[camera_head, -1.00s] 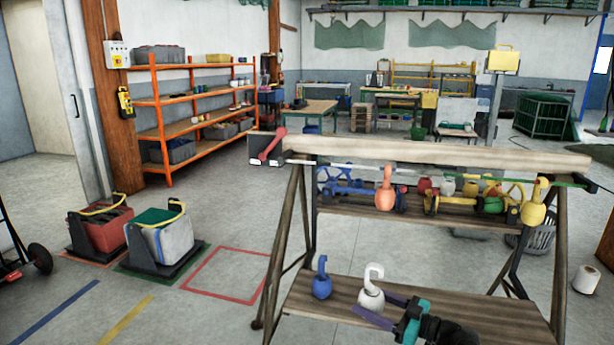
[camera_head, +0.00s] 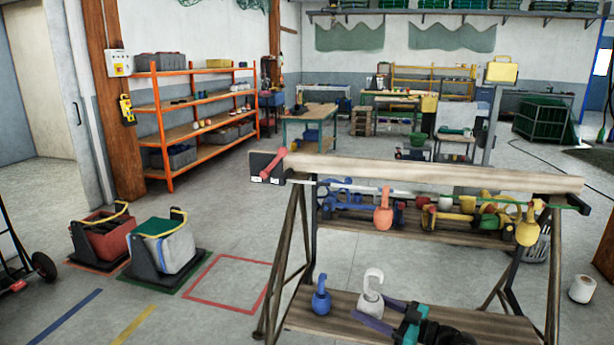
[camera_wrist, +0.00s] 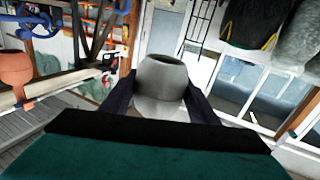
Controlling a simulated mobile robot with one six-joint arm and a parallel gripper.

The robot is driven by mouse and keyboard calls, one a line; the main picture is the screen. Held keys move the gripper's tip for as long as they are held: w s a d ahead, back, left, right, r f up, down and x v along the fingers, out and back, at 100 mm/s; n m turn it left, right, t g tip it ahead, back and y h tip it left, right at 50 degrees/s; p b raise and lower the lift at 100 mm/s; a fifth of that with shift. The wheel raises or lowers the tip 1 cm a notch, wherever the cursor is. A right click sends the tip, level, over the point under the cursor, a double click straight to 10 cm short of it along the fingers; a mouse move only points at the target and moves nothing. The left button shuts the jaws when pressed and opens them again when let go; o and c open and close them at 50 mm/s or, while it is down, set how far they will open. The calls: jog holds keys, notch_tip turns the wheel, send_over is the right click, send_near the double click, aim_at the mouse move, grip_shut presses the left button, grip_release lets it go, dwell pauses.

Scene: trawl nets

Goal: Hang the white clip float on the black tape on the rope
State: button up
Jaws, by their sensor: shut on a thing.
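The white clip float (camera_head: 370,296) has an open hook on top and sits between the jaws of my gripper (camera_head: 384,320), low in front of the trestle stand. In the wrist view the float's pale grey rounded body (camera_wrist: 160,88) lies between the two dark fingers (camera_wrist: 162,100). My gripper is shut on it. The float is near the lower board; a gap cannot be made out. The rope (camera_head: 345,183) runs along the stand under the top beam, pale at left and green at right. An orange float (camera_head: 383,214) and a yellow float (camera_head: 528,228) hang along it. I cannot make out the black tape clearly.
The top beam (camera_head: 430,175) overhangs the rope. A blue float (camera_head: 321,298) stands on the lower board (camera_head: 335,314), left of the white one. Several coloured floats lie on the shelf behind the rope. Open floor with a red outline (camera_head: 228,281) is at left.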

jog(key=shift+d, duration=0.1)
jog(key=w+d+r+m+t+h+p, duration=0.2)
jog(key=w+d+p, duration=0.1)
jog(key=d, duration=0.5)
jog(key=w+d+r+m+t+h+p, duration=0.1)
jog(key=w+d+r+h+p, duration=0.15)
jog(key=d, duration=0.45)
jog(key=w+d+r+m+t+h+p, duration=0.1)
jog(key=w+d+r+m+t+p, duration=0.2)
jog(key=d, duration=0.5)
jog(key=d+r+m+h+p, duration=0.1)
jog(key=d+h+p, duration=0.1)
jog(key=d, duration=0.8)
jog(key=s+d+r+m+t+h+p, duration=0.1)
jog(key=d+m+h+p, duration=0.1)
jog(key=d+p, duration=0.3)
jog(key=s+d+r+m+h+p, duration=0.1)
jog(key=d+r+h+p, duration=0.1)
jog(key=d, duration=1.2)
jog(key=shift+d+m+h+p, duration=0.35)
jog(key=shift+h+p, duration=0.4)
jog(key=shift+h, duration=0.3)
jog(key=shift+a, duration=0.1)
